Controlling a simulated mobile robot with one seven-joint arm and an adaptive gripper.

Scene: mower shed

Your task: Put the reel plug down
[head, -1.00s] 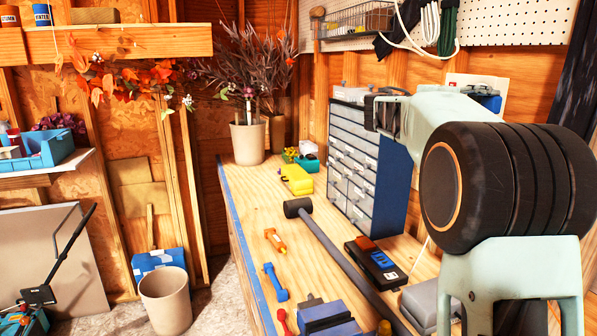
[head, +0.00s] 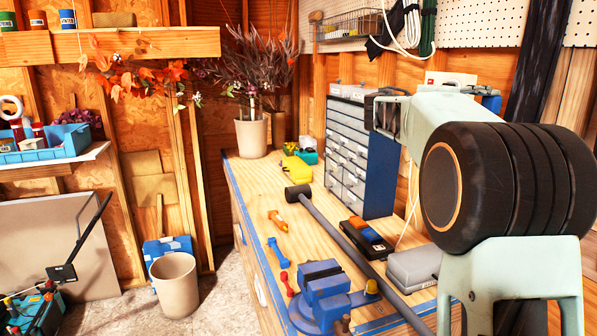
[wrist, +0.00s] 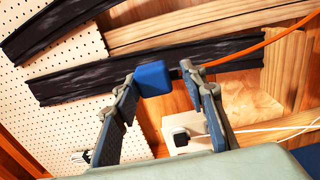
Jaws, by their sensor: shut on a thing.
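In the wrist view the reel plug (wrist: 153,79) is a blue block between the fingertips of my gripper (wrist: 160,77). The gripper is shut on it and holds it up in front of the wall. An orange cord (wrist: 262,48) runs from beside the right fingertip to the upper right; where it joins the plug is hidden. In the head view my arm covers the right side, and I cannot make out the plug clearly there.
The workbench (head: 262,212) holds a long-handled hammer (head: 335,240), a blue vise (head: 325,290), a grey box (head: 413,268) and a drawer cabinet (head: 345,150). A white outlet box (wrist: 185,130) is on the wall below the gripper.

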